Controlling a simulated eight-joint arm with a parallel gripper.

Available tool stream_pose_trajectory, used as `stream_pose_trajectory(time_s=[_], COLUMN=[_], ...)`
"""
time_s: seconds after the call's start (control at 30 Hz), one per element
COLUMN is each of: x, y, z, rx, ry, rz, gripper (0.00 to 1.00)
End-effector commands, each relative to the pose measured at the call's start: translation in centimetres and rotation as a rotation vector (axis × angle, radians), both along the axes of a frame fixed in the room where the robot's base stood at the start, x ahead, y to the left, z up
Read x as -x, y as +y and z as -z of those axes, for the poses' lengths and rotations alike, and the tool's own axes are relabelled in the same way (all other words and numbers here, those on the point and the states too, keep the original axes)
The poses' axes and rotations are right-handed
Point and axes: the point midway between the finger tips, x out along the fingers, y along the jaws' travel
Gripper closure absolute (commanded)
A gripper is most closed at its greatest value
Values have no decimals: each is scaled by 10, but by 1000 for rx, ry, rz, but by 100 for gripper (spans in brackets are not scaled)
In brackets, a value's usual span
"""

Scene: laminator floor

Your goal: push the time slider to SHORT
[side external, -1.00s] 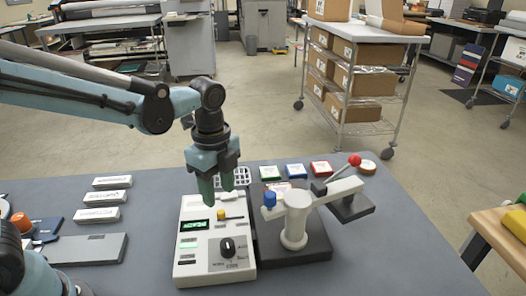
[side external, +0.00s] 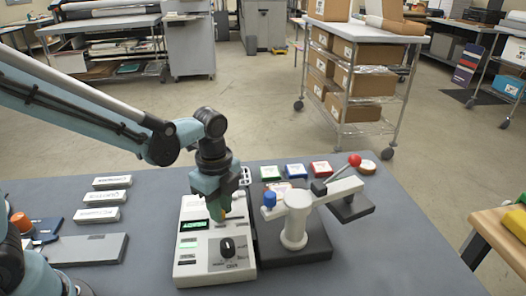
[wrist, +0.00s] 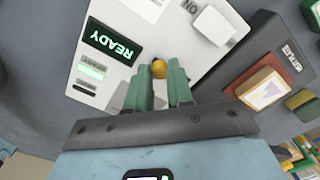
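The white laminator control box (side external: 188,262) stands on the grey table, with a lit green READY display (side external: 193,225) and a black rotary knob (side external: 228,247). The fingers hide most of the slider track, and I cannot read the SHORT label.
Right of the box stands a dark-based press (side external: 296,225) with a blue knob and a red-balled lever (side external: 354,160). Several coloured blocks (side external: 295,171) lie behind it. White labelled bars (side external: 100,198) and a grey slab (side external: 90,249) lie at left. The table's front right is clear.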

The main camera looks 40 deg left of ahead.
Motion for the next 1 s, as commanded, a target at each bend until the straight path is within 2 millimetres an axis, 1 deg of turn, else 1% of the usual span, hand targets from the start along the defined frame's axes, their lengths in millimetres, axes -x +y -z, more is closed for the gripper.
stream_pose_trajectory(time_s=[0.03, 0.1, 0.13, 0.43, 0.7, 0.8, 1.0], x=[0, 0, 0, -1, -27, -31, -33], y=[0, 0, 0, -1, -26, -31, -33], z=[0, 0, 0, 0, 0, 0, 0], rx=[0, 0, 0, 0, 1, 1, 4], ry=[0, 1, 1, 2, 1, 1, -4], rz=[0, 0, 0, 1, 3, 2, 2], gripper=[87, 98, 100, 100, 100, 100, 100])
